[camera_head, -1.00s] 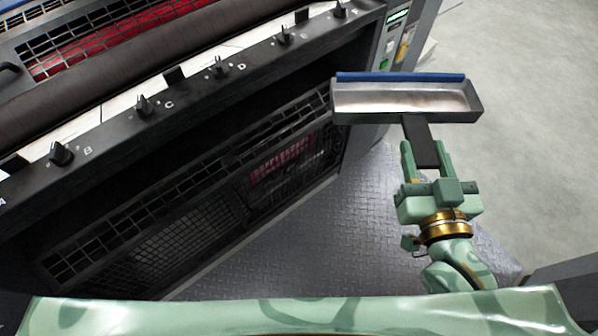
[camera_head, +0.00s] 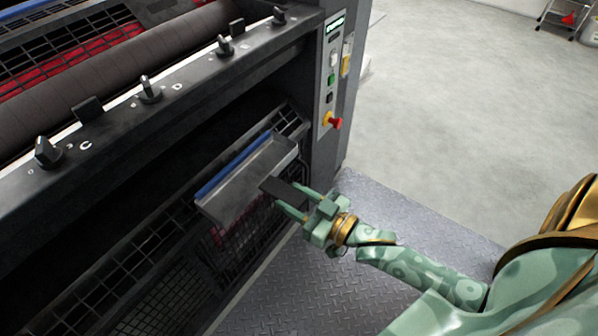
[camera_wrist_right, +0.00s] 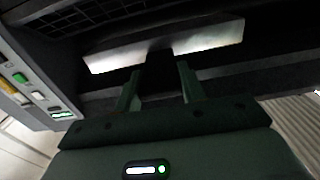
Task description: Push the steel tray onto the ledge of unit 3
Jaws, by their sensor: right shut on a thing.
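The steel tray (camera_head: 245,187) is a shallow metal trough with a blue far edge (camera_head: 232,166) and a dark handle (camera_head: 276,188). It is in front of the dark front of the ink unit (camera_head: 160,140), below the knob row, beside the mesh guard. My right gripper (camera_head: 295,201) is shut on the handle and holds the tray out ahead. In the right wrist view the tray (camera_wrist_right: 205,38) shows as a bright strip beyond the fingers. I cannot tell whether the tray touches the unit or its ledge; the ledge is not clear in the shadow. My left gripper is not in view.
The unit's knob rail (camera_head: 150,100) runs above the tray. A side panel with buttons and a red knob (camera_head: 333,121) stands at the right end. The tread-plate floor (camera_head: 390,215) and grey floor (camera_head: 450,110) are clear. A small cart (camera_head: 565,18) is far off.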

